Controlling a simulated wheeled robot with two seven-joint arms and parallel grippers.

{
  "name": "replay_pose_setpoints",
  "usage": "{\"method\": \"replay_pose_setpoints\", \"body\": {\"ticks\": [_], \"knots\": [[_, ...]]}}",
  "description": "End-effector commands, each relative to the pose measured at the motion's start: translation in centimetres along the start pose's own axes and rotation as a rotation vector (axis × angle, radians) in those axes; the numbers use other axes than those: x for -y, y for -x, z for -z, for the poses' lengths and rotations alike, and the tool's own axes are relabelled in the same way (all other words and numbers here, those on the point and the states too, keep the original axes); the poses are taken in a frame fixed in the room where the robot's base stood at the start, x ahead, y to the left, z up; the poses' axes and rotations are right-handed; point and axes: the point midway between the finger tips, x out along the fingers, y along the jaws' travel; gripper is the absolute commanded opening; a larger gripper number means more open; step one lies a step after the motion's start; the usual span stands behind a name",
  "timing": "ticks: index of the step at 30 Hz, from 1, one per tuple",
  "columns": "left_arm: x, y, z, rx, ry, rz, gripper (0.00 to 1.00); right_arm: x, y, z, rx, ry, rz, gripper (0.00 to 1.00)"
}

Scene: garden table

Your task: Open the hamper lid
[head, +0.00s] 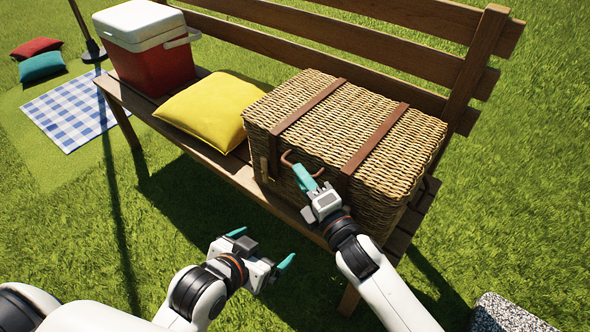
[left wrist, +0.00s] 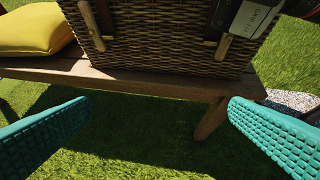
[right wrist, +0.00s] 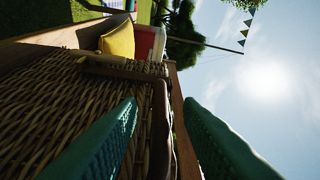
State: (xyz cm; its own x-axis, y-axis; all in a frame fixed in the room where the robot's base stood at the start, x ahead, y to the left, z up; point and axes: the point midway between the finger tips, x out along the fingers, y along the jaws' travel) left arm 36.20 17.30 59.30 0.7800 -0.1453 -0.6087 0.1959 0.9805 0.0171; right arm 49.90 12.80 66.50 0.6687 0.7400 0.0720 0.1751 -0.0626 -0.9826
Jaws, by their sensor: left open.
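The wicker hamper (head: 330,130) stands on the bench with its lid (head: 345,115) down and two brown straps across it. A curved brown handle (head: 290,158) is at its front edge. My right gripper (head: 303,176) is at this handle. In the right wrist view, a brown bar (right wrist: 160,130) lies between its narrowly spaced fingers; I cannot tell whether they touch it. My left gripper (head: 262,247) is open and empty, below and in front of the bench. In the left wrist view, the hamper's front (left wrist: 150,45) shows beyond its widely spread fingers.
The wooden bench (head: 225,172) has a backrest behind the hamper. A yellow cushion (head: 208,110) lies left of the hamper, and a red cooler (head: 150,65) with a white lid stands farther left. A checked blanket (head: 70,110) lies on the grass.

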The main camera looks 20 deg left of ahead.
Motion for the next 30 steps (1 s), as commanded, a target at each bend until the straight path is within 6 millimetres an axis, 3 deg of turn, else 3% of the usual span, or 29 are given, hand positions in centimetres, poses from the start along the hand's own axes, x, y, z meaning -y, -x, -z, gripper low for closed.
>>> {"method": "replay_pose_setpoints", "body": {"ticks": [7, 18, 24, 30], "knots": [[0.5, -0.5, -2.7, 0.164, -0.001, 0.011, 1.00, 0.0, -3.1, -0.1, 0.001, -0.001, 0.001, 0.33], [0.5, -0.4, -3.3, 0.194, -0.001, 0.012, 1.00, 0.0, -3.6, 0.0, 0.001, 0.000, 0.000, 0.33], [0.5, -0.4, -3.3, 0.193, -0.001, 0.012, 1.00, 0.0, -3.6, 0.0, 0.000, 0.000, 0.000, 0.00], [0.5, -0.4, -3.3, 0.192, -0.001, 0.013, 1.00, 0.0, -3.6, 0.0, 0.000, -0.001, 0.000, 0.00]]}}
